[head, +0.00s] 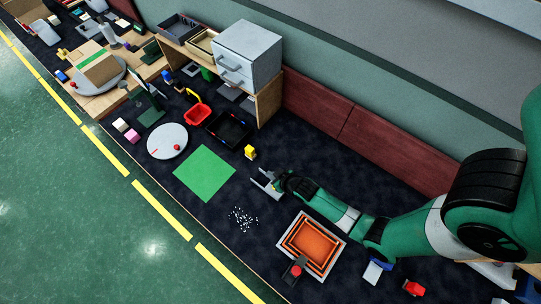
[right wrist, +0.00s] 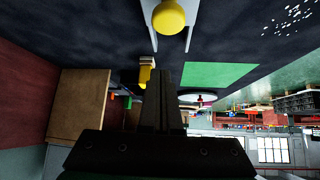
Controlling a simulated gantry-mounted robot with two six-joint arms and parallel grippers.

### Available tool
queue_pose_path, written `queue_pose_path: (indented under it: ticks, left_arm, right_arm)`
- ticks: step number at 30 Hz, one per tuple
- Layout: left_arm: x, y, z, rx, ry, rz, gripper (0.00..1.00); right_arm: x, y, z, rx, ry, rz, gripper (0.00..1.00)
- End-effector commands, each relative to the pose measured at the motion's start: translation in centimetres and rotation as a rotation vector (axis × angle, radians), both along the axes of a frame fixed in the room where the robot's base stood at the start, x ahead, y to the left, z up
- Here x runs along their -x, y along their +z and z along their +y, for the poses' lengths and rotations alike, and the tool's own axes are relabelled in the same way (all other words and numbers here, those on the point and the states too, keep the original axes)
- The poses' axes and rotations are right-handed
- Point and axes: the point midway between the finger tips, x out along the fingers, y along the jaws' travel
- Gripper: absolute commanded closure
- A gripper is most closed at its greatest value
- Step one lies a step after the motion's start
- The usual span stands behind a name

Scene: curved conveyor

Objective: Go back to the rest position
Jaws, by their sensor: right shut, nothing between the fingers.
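My right gripper (head: 281,178) is at the end of the green arm coming in from the right, over the dark mat (head: 225,210) between the green square and the reddish wall panels. In the right wrist view its two dark fingers (right wrist: 170,101) are together with nothing between them. A grey two-pronged piece (head: 263,186) shows right by the fingertips in the head view. In the right wrist view a yellow rounded knob (right wrist: 169,16) sits between two grey bars beyond the fingers. I cannot tell whether the gripper touches it. My left gripper is not in view.
An orange tray (head: 312,243) and a red button (head: 297,270) stand below the right arm. A green square (head: 204,173), scattered white bits (head: 242,218) and a yellow-and-black item (head: 250,152) lie nearby. A shelf with a grey drawer box (head: 247,55) stands behind.

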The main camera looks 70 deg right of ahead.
Motion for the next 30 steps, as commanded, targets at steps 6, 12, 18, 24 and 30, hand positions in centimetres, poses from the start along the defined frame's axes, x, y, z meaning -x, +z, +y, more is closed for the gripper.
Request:
queue_pose_path:
  ticks: [6, 12, 18, 24, 30]
  left_arm:
    - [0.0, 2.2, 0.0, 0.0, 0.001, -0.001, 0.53]
    - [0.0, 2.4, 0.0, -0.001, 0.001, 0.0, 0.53]
    - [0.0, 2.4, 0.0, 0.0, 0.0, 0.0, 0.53]
    - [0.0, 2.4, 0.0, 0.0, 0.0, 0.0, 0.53]
    - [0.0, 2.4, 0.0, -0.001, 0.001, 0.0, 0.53]
  right_arm:
    - [3.2, 4.0, 1.5, 0.0, 0.001, 0.001, 1.0]
    - [4.2, 5.0, 2.0, 0.0, 0.0, 0.001, 1.0]
    - [4.2, 5.0, 2.0, 0.0, 0.0, 0.0, 1.0]
    - [4.1, 5.0, 2.1, 0.0, 0.006, 0.0, 1.0]
    - [-2.5, 9.5, 2.2, 0.035, 0.061, -0.123, 1.0]
